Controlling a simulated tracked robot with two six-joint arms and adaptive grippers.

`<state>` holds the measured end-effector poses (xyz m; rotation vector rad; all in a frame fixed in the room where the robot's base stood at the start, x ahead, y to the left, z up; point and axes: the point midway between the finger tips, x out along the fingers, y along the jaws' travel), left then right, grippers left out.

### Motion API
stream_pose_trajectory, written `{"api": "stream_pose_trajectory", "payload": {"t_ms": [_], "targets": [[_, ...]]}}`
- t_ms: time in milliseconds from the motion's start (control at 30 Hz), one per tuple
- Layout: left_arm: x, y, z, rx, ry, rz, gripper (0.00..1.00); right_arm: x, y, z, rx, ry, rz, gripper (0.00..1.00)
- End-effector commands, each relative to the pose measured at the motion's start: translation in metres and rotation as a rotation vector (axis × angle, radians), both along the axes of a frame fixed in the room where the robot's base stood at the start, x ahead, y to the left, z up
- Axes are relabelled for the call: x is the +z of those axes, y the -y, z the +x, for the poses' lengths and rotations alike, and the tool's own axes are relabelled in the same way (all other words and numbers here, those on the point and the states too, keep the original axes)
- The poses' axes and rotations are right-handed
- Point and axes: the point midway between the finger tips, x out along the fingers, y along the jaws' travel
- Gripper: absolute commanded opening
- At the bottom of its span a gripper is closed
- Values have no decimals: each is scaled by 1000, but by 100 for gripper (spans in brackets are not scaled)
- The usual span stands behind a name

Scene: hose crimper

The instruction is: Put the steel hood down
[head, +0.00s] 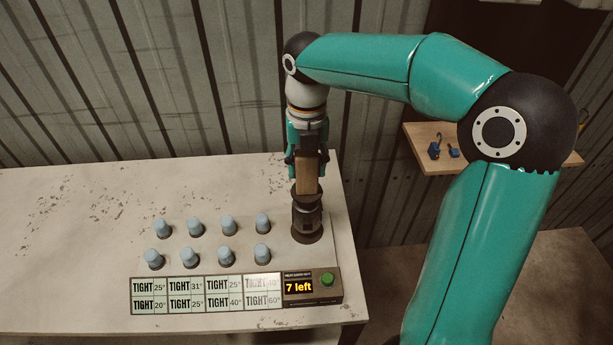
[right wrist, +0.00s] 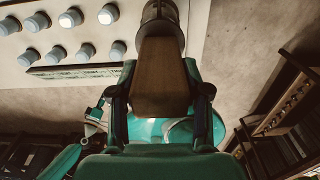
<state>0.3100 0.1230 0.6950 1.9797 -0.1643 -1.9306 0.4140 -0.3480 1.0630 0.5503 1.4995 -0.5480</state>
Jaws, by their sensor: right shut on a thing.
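The steel hood (head: 307,218) is a dark, stepped metal cylinder with a brown block-shaped handle (head: 307,178) on top. It is upright at the right end of the white table, right of the blue-capped pegs. Its lower edge appears to be at the table surface, but I cannot tell whether it touches. My right gripper (head: 307,160) comes from above and is shut on the handle. In the right wrist view, the handle (right wrist: 160,78) lies between the fingers and the hood (right wrist: 161,14) shows beyond it. What is under the hood is hidden. My left gripper is not in view.
Several pale blue capped pegs (head: 228,225) stand in two rows on the white table (head: 70,240). In front are a label panel reading TIGHT with angles (head: 205,293), a display reading "7 left" (head: 298,287) and a green button (head: 327,279). The table's left side is clear.

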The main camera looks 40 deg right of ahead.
Motion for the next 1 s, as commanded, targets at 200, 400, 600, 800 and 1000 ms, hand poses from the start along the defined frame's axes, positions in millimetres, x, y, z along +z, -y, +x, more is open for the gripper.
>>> {"api": "stream_pose_trajectory", "payload": {"t_ms": [200, 400, 600, 800, 1000], "targets": [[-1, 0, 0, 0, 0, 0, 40, -30, 0, -1, 0, -4, 0, 0], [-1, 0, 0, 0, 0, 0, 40, -35, 0, 0, -1, 1, -1, 0], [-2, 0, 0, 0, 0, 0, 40, -37, 0, 0, 0, 0, 0, 0], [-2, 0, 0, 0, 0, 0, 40, -37, 0, 0, 0, -1, 0, 72], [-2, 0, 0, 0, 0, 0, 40, -37, 0, 0, 1, -1, 0, 72]]}}
